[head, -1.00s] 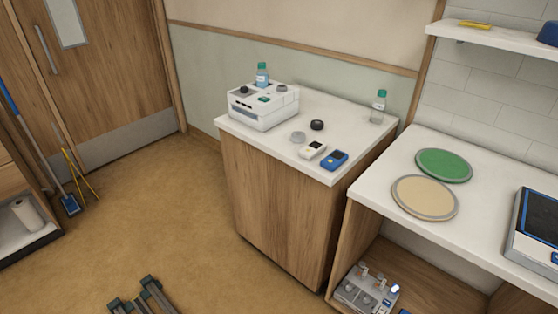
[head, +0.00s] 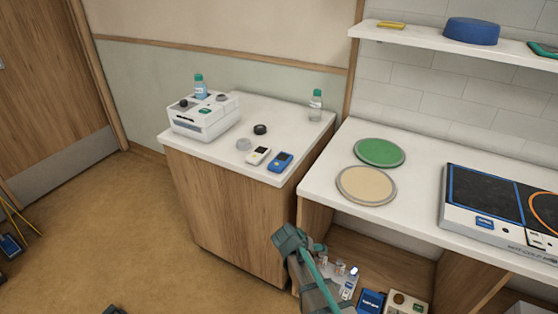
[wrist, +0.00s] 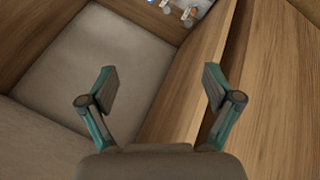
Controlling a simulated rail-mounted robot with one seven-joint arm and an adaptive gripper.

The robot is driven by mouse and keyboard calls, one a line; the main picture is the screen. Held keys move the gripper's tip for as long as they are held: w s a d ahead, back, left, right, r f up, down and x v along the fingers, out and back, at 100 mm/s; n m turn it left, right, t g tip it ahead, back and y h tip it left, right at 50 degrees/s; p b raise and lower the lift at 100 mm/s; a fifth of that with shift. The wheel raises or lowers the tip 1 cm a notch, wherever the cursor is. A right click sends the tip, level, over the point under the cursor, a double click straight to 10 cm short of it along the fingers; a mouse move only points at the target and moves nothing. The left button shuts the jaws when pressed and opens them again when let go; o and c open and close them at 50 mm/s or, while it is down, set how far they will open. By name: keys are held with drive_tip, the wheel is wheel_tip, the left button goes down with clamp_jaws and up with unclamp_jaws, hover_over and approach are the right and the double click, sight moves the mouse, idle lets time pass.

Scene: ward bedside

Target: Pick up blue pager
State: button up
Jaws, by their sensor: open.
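The blue pager (head: 280,162) lies flat near the front right corner of the white top of the wooden bedside cabinet (head: 228,215). A white pager-like device (head: 258,156) lies just to its left. My gripper (wrist: 158,88) is open and empty in the wrist view, with its two fingers wide apart. In the head view my arm's end is low, in front of the open shelf and below the cabinet top, apart from the pager. The blue pager does not show in the wrist view.
A white machine (head: 205,115), a black knob-like piece (head: 260,129), a clear piece (head: 244,144) and a bottle (head: 316,105) share the cabinet top. Green (head: 380,152) and tan (head: 366,185) discs lie on the right counter. The shelf below holds several items.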

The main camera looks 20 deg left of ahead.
drive_tip(key=w+a+r+m+t, duration=0.1)
drive_tip(key=w+a+r+t, duration=0.3)
drive_tip(key=a+r, duration=0.7)
drive_tip(key=m+t+y+p, duration=0.2)
drive_tip(key=m+t, duration=0.2)
approach(280, 160)
drive_tip(key=shift+g, duration=0.3)
drive_tip(key=p+x, duration=0.1)
drive_tip(key=x, duration=0.3)
drive_tip(key=shift+w, duration=0.35)
drive_tip(key=shift+w+p, duration=0.5)
drive_tip(key=shift+w, duration=0.05)
drive_tip(key=p+x, duration=0.1)
drive_tip(key=x, duration=0.2)
drive_tip(key=shift+w+f+p, duration=0.15)
drive_tip(key=shift+f+p, duration=0.05)
drive_tip(key=shift+p, duration=0.15)
drive_tip(key=shift+w+d+f, duration=0.15)
drive_tip(key=shift+w+f, duration=0.05)
drive_tip(key=shift+f, duration=0.05)
drive_tip(key=c, duration=1.3)
drive_tip(key=shift+r, duration=0.15)
